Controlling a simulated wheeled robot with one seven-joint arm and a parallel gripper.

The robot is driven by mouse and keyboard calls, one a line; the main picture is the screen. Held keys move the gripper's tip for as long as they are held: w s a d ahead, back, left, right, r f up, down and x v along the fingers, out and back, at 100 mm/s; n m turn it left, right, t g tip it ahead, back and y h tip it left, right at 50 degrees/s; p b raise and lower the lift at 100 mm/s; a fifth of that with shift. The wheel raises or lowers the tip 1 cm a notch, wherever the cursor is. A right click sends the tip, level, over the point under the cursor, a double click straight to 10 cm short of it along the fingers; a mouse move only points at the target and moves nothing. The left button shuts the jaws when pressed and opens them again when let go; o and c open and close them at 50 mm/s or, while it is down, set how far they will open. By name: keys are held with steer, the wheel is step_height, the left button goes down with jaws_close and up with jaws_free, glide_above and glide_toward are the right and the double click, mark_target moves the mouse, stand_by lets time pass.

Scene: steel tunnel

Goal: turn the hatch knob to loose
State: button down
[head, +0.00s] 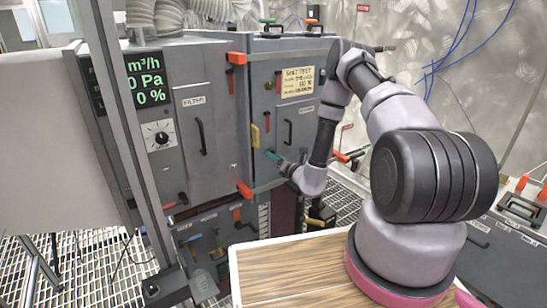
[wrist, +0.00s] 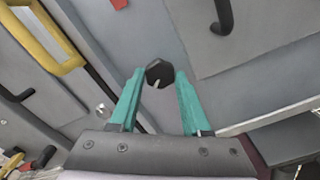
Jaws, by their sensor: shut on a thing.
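The hatch knob (wrist: 160,72) is a small black faceted knob on a grey panel, with a short pale mark near its lower edge in the wrist view. The teal fingers of my gripper (wrist: 159,77) stand on either side of it, tips at the knob's sides, shut on it. In the head view my gripper (head: 273,157) reaches the lower part of the grey cabinet front (head: 290,115), left of a black handle. The knob itself cannot be made out there. No loose or tight lettering is readable around the knob.
A yellow handle (wrist: 62,55) is left of the knob, and a black handle (wrist: 222,15) is above right. A cabinet with a display (head: 145,80) and dial (head: 159,136) stands left. A wood-topped surface (head: 290,272) lies below my arm. Blue cables (head: 450,60) hang at right.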

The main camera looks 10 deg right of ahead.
steer(key=shift+d+f+n, duration=0.1)
steer(key=shift+n, duration=4.9)
steer(key=shift+s, duration=0.1)
steer(key=shift+c, duration=1.8)
jaws_free()
steer(key=v, duration=1)
steer(key=shift+s, duration=0.35)
steer(key=shift+d, duration=0.1)
